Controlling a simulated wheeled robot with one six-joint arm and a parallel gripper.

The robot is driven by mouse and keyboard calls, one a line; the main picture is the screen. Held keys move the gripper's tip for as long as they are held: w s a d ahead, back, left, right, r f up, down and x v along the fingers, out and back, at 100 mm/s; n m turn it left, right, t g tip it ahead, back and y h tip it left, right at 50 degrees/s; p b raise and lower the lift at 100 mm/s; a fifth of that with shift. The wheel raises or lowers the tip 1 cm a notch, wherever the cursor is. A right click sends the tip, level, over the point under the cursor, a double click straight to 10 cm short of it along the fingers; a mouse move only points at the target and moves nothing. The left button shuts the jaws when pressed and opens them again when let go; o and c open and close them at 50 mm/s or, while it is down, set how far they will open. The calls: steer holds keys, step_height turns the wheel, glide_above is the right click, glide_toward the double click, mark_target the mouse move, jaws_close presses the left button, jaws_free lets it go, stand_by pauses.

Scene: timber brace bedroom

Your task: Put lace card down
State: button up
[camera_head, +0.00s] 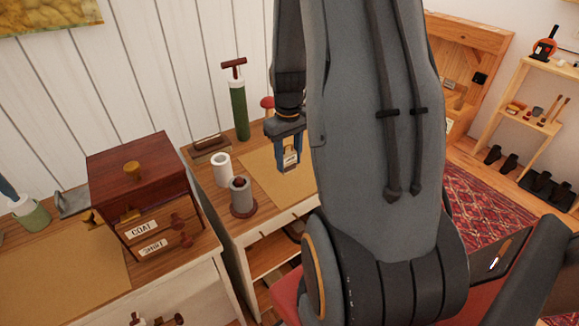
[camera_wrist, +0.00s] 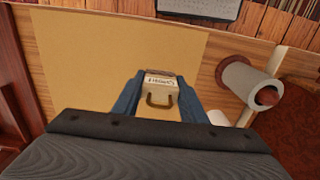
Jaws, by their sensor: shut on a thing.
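My gripper (camera_head: 289,157) hangs from the arm over the desk, its blue fingers pointing down. It is shut on the lace card (camera_head: 291,161), a small pale piece. In the wrist view the card (camera_wrist: 161,98) sits between the two blue fingers, with dark lettering on its top edge and a brown loop on its near face. Below it lies a plain tan mat (camera_wrist: 100,50) on the wooden desk; the head view shows the mat (camera_head: 259,172) too. The card appears held above the mat; the exact gap is hard to tell.
A grey cylinder with a dark red core (camera_head: 241,197) and a white cylinder (camera_head: 221,169) stand left of the mat. A green pump-like tool (camera_head: 238,110) stands behind. A red-brown box (camera_head: 143,182) with labelled pegs is on the left table. Most of the mat is bare.

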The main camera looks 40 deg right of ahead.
mark_target(289, 171)
steer(key=shift+f+p, duration=0.45)
steer(key=shift+f, duration=1.75)
steer(key=shift+f, duration=0.15)
steer(key=o, duration=1)
step_height(289, 171, up, 11)
steer(key=b, duration=0.2)
steer(key=shift+b, duration=0.35)
steer(key=shift+a+r, duration=0.1)
steer(key=shift+r, duration=0.5)
steer(key=shift+n+t, duration=0.3)
steer(key=shift+t, duration=0.4)
steer(key=s+a, duration=0.2)
steer(key=a, duration=0.5)
steer(key=s+a, duration=0.3)
steer(key=a, duration=0.4)
steer(key=s+a, duration=0.3)
steer(key=a, duration=0.4)
steer(key=shift+a+r, duration=0.3)
steer(key=shift+r, duration=0.05)
